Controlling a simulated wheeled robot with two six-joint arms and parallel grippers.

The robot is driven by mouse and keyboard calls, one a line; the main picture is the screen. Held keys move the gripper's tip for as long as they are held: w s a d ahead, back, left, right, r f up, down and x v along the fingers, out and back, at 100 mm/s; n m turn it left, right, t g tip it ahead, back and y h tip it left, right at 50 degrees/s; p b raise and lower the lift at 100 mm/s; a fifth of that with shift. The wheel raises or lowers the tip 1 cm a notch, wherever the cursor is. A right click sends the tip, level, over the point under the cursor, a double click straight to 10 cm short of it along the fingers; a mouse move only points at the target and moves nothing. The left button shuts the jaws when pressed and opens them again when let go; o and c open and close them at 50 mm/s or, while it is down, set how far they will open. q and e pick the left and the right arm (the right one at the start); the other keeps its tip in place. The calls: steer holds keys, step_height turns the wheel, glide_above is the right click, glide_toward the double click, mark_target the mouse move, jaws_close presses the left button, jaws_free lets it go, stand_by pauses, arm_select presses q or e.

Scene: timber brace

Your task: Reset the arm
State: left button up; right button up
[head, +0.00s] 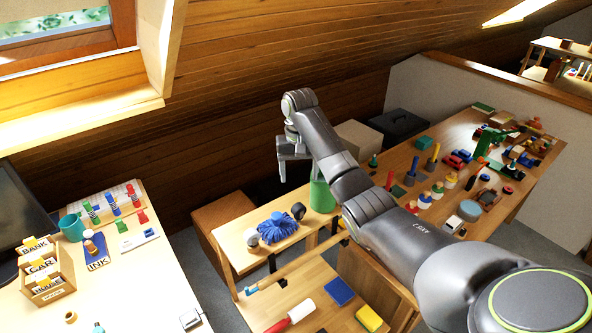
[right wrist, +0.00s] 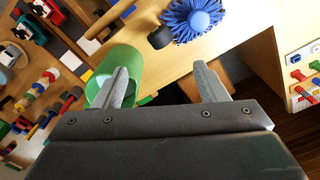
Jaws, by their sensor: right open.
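My right arm (head: 385,215) comes in from the lower right of the head view and reaches up over the tables. Its gripper (head: 294,165) points down above the gap behind the small table, left of a green cup-like container (head: 321,195). In the right wrist view the two fingers (right wrist: 163,88) stand wide apart with nothing between them. The left finger overlaps the green container (right wrist: 128,62) in that picture; I cannot tell whether they touch. My left gripper is not in view.
A blue spiky ball (head: 277,227) lies on the small wooden table (head: 236,240). The long table (head: 465,125) at right holds many toys. The left desk (head: 150,285) holds a teal mug (head: 72,227) and a card box (head: 45,275). A sloped wooden ceiling rises behind.

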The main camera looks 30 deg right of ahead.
steer(key=s+a+f+n+t, duration=0.1)
steer(key=s+f+n+t, duration=0.15)
steer(key=s+f, duration=1.55)
steer(key=s+a+r+n+t+h, duration=0.1)
steer(key=s+r+h, duration=0.15)
steer(key=s, duration=2.05)
step_height(320, 180, down, 32)
steer(key=d+g+y+b, duration=0.1)
steer(key=b, duration=0.7)
arm_select(q)
step_height(320, 180, down, 14)
steer(key=b, duration=0.6)
steer(key=shift+s+f, duration=0.25)
steer(key=shift+s, duration=0.1)
arm_select(e)
steer(key=s+f, duration=0.7)
steer(key=f, duration=0.4)
steer(key=s+a+f+g, duration=0.1)
steer(key=s+f, duration=0.7)
steer(key=f, duration=0.3)
steer(key=shift+s+f, duration=0.15)
steer(key=shift+s, duration=0.15)
